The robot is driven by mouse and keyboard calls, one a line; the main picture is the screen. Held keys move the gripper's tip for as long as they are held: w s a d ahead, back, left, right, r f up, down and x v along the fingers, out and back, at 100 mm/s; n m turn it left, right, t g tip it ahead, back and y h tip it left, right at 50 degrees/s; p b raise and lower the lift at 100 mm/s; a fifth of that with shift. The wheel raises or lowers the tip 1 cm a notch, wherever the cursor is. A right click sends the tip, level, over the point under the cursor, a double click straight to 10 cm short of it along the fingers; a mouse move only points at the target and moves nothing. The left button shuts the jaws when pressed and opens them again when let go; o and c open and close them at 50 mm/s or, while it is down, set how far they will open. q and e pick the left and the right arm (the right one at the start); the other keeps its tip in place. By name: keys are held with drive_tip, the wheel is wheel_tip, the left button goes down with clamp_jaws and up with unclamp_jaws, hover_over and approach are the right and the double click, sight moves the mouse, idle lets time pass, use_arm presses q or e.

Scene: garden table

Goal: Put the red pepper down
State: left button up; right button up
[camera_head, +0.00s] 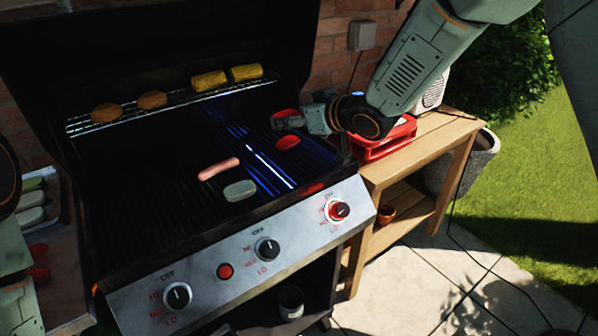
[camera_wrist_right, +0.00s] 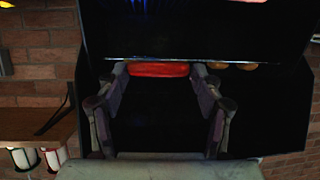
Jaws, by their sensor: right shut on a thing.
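My right gripper (camera_head: 288,119) reaches in from the upper right, over the right part of the grill grate. It is shut on a red pepper (camera_head: 286,113), which is partly hidden by the fingers in the head view. In the right wrist view the red pepper (camera_wrist_right: 159,70) lies across between the two fingertips of the right gripper (camera_wrist_right: 160,72). A second red piece (camera_head: 287,143) shows just below the gripper on the grate. Whether the held pepper touches the grate cannot be told. Parts of my left arm show at the left edge, but its gripper is out of view.
The grill (camera_head: 150,215) holds a sausage (camera_head: 218,169) and a green slice (camera_head: 240,190). Corn and two patties sit on the upper rack (camera_head: 180,98). A tray (camera_head: 52,192) with slices stands left. A wooden side table (camera_head: 425,145) with a red box (camera_head: 385,140) stands right.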

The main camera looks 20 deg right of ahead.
wheel_tip(320, 180, down, 3)
drive_tip(key=d+m+h, duration=0.1)
drive_tip(key=d, duration=0.2)
drive_tip(key=b, duration=0.1)
hover_over(304, 173)
drive_tip(key=shift+t, duration=0.3)
wheel_tip(304, 173, down, 6)
drive_tip(key=shift+s+r, duration=0.1)
drive_tip(key=shift+r, duration=0.05)
wheel_tip(304, 173, down, 4)
drive_tip(key=shift+s+f+b, duration=0.1)
drive_tip(key=shift+b, duration=0.35)
drive_tip(key=shift+f, duration=0.15)
drive_tip(key=o, duration=1)
drive_tip(key=shift+o, duration=0.2)
